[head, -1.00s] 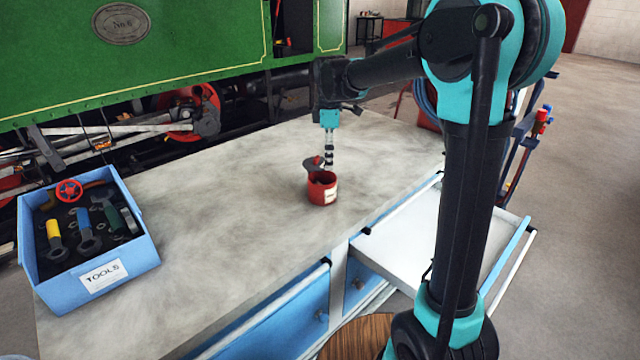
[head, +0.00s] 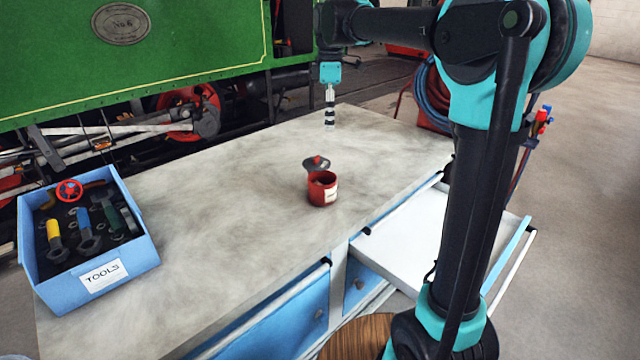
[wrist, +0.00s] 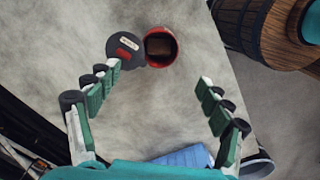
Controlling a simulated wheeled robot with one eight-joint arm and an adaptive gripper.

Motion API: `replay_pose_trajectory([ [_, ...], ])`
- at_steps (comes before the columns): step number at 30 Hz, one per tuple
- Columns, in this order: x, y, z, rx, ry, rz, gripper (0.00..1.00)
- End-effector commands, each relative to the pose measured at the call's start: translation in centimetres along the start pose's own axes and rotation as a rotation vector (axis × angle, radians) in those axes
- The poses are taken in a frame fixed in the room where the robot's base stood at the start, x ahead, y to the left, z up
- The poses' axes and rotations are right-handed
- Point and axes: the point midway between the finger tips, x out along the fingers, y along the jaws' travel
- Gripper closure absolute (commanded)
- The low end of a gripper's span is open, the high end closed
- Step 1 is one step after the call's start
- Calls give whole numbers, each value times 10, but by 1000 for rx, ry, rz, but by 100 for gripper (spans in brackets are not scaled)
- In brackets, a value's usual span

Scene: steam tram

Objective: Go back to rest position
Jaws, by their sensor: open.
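My gripper (head: 330,112) hangs above the grey workbench (head: 220,205), pointing down, clear of everything on it. In the wrist view my gripper (wrist: 160,88) has its two fingers spread wide with nothing between them. A small red tin (head: 323,190) with a pale label stands upright and open on the bench. The tin also shows in the wrist view (wrist: 174,60), with something brown inside. A dark grey lid (head: 314,162) with a red knob lies beside the tin; in the wrist view the lid (wrist: 122,58) is close against its rim.
A blue tool box (head: 150,262) with several tools stands at the bench's left end. An open white drawer (head: 405,240) sticks out at the front right. The green tram (head: 190,35) stands behind the bench. A wooden barrel (wrist: 245,22) shows in the wrist view.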

Motion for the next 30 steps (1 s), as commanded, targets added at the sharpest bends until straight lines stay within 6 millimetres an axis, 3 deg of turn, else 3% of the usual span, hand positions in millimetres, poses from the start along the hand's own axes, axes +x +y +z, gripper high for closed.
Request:
replay_pose_trajectory([
  [6, 10, -4, 9, 54, 4, 12, 20],
  [8, 24, -11, 22, 128, 11, 27, 20],
  [11, 60, -30, 52, 323, 32, 69, 20],
  [15, 126, -76, 102, 675, 83, 139, 20],
  [21, 215, -160, 157, 1150, 179, 226, 20],
  [27, 270, -226, 182, 1459, 263, 275, 20],
  [30, 282, -242, 186, 1532, 285, 286, 20],
])
